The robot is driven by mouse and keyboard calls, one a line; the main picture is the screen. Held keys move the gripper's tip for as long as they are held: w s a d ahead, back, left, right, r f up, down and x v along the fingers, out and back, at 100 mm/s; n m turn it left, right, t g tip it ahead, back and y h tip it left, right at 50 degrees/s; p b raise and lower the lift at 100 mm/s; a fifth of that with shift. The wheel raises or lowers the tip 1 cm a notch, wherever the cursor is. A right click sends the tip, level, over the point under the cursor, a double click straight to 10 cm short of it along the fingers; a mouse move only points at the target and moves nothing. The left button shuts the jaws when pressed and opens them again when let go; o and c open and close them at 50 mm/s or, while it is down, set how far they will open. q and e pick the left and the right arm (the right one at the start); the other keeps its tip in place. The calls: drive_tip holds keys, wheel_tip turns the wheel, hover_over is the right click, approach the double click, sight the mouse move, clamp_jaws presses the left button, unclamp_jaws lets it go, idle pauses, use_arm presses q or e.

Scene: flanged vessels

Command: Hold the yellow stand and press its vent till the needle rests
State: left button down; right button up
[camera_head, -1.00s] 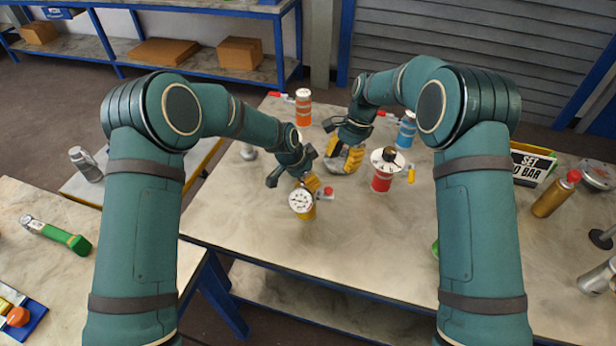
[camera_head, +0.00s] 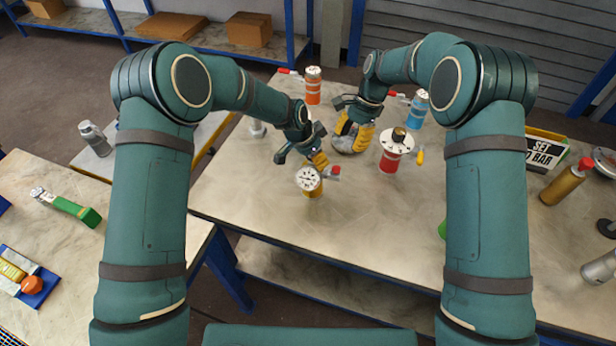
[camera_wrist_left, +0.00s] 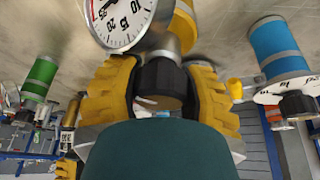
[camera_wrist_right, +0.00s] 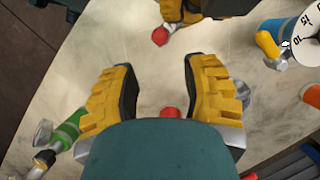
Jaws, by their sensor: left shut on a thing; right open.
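The yellow stand (camera_head: 312,191) stands on the table with a round white gauge (camera_head: 308,179) facing up toward me. A red knob (camera_head: 334,171) sticks out on its right side. My left gripper (camera_head: 316,160) is shut on the stand just behind the gauge. In the left wrist view the gauge (camera_wrist_left: 122,20) shows close up, its face cut by the frame's top edge; I cannot read the needle. My right gripper (camera_head: 353,136) is open and empty, behind and right of the stand. In the right wrist view its fingers (camera_wrist_right: 160,90) are spread apart.
A red vessel (camera_head: 389,162) with a yellow handle stands right of the stand. An orange vessel (camera_head: 313,92) and a blue vessel (camera_head: 417,110) stand farther back.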

drive_tip(key=shift+c, duration=0.3)
clamp_jaws()
idle(1.1)
